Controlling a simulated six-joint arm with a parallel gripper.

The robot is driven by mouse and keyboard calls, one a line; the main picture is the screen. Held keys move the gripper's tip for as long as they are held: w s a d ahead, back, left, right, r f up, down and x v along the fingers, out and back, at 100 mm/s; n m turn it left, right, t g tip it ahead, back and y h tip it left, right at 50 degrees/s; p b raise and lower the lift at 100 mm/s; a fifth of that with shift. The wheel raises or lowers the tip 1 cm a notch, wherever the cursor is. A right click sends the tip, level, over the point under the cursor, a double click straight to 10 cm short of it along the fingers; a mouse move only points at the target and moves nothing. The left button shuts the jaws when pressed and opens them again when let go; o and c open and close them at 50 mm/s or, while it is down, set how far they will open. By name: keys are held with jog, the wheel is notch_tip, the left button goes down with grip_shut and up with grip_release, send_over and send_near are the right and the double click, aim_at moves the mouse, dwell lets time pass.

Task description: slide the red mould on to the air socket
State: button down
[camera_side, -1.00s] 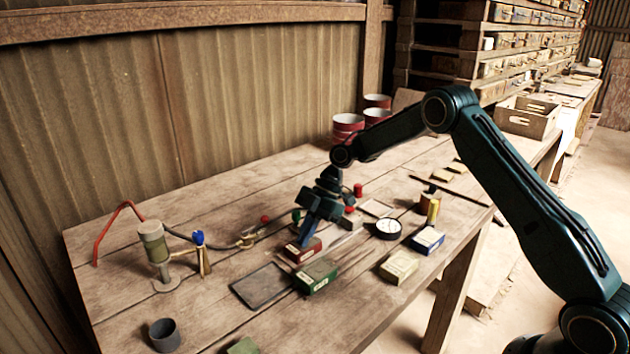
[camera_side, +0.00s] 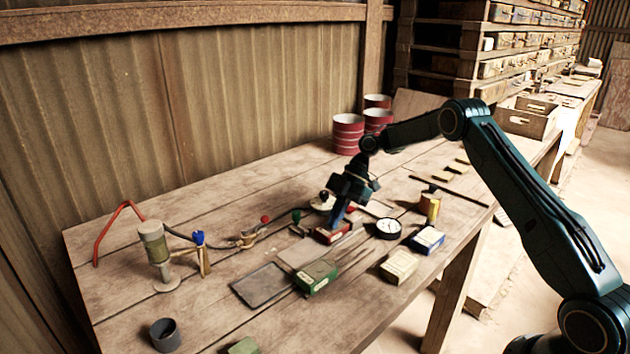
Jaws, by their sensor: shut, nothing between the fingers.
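The red mould (camera_side: 326,238) is a low red block lying on the bench, right of the middle of the picture. My gripper (camera_side: 335,224) is shut and empty and points down at the mould's top. Its tips appear to touch the mould, but I cannot tell for certain. A dark hose runs from a brass fitting (camera_side: 247,240) toward a pale round part with a dark knob (camera_side: 321,203), just behind the mould. I cannot tell which part is the air socket. My gripper hides some of the area behind the mould.
A green box (camera_side: 316,277) and a dark flat tray (camera_side: 262,286) lie in front of the mould. A round gauge (camera_side: 389,228), a cream box (camera_side: 398,266) and a blue box (camera_side: 428,240) are to the right. A hand pump (camera_side: 154,245) stands left.

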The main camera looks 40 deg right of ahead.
jog(key=shift+s+d+f, duration=0.25)
jog(key=shift+d+f, duration=0.1)
jog(key=shift+f, duration=0.05)
jog(key=shift+r, duration=0.5)
jog(key=shift+w+a+r, duration=0.1)
jog(key=shift+w+r, duration=0.05)
jog(key=shift+r, duration=0.1)
